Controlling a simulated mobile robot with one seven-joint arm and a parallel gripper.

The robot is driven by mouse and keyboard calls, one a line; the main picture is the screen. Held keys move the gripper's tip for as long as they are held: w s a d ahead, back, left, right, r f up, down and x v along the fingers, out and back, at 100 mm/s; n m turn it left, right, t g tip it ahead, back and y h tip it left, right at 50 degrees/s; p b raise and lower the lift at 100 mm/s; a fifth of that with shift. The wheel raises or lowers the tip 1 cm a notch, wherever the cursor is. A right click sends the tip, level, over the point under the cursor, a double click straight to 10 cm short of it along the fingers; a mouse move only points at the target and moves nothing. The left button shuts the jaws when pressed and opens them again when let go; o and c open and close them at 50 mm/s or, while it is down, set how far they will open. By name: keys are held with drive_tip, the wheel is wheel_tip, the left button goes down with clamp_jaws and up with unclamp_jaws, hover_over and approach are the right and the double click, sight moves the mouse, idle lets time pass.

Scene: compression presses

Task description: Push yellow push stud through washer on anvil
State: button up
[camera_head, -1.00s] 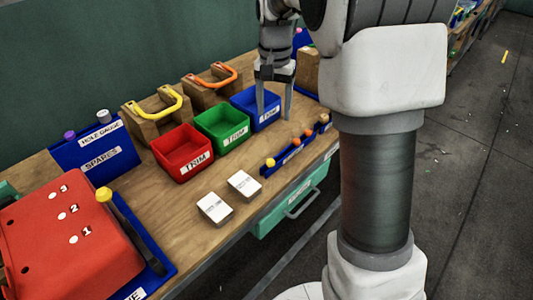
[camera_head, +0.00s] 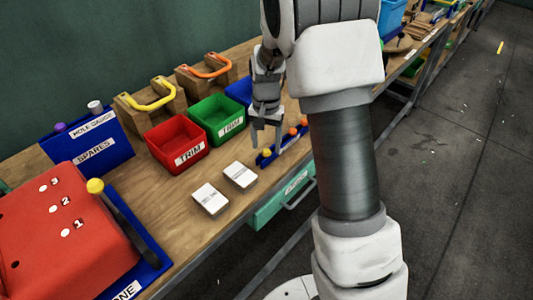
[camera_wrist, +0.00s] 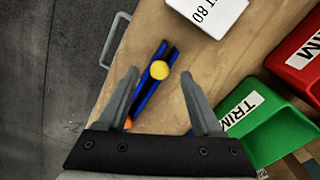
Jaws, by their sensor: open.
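The yellow push stud (camera_head: 267,153) stands at the near end of a narrow blue rack (camera_head: 262,163) along the table's front edge. In the wrist view its round yellow head (camera_wrist: 159,70) shows between the two fingertips, apart from both. My gripper (camera_head: 268,143) is open and empty, pointing down over that end of the rack. How far it is above the stud is hard to tell. I cannot pick out a washer or an anvil in these frames.
Orange studs (camera_head: 293,131) stand farther along the rack. Two white labelled blocks (camera_head: 210,199) lie to its left. Red (camera_head: 162,160) and green (camera_head: 230,130) TRIM bins stand behind. A red housing (camera_head: 65,235) with a yellow-knobbed lever (camera_head: 95,185) is at the left.

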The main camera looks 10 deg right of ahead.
drive_tip(key=shift+f, duration=0.85)
drive_tip(key=shift+c, duration=0.4)
clamp_jaws()
drive_tip(key=shift+r, duration=0.1)
